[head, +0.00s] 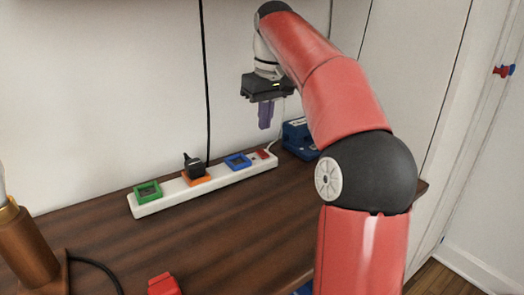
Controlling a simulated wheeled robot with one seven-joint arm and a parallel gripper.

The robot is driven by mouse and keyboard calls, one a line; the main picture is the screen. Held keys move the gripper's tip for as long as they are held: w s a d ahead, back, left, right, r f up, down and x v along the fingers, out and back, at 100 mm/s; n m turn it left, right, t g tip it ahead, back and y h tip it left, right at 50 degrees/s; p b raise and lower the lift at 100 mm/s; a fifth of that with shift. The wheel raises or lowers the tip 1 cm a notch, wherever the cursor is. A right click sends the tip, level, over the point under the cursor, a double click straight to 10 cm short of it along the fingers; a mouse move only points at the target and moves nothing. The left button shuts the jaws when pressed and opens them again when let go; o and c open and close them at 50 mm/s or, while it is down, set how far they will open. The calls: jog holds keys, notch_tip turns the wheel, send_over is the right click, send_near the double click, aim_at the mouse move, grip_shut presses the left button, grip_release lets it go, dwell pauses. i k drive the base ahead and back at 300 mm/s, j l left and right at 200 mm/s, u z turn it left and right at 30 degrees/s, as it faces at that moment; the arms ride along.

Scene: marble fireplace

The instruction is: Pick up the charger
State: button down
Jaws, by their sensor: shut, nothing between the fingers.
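A small black plug-like block (194,166), which looks like the charger, sits upright on the orange-framed socket (199,178) of a white power strip (160,206). A black cord (207,80) runs up the wall behind it. My gripper (265,127) has purple fingers that point down. It is shut and empty, held above the table to the right of the black block and apart from it. A blue and dark box (300,138) stands at the back right, partly hidden by my arm; I cannot tell what it is.
The power strip also has a green-framed (148,191) and a blue-framed socket (237,161). A brown lamp base (28,250) stands at the left. A red object (163,285) lies at the front edge of view. The dark wooden table (250,235) is clear in the middle.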

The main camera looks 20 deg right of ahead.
aim_at(195, 168)
jog(key=k, duration=1)
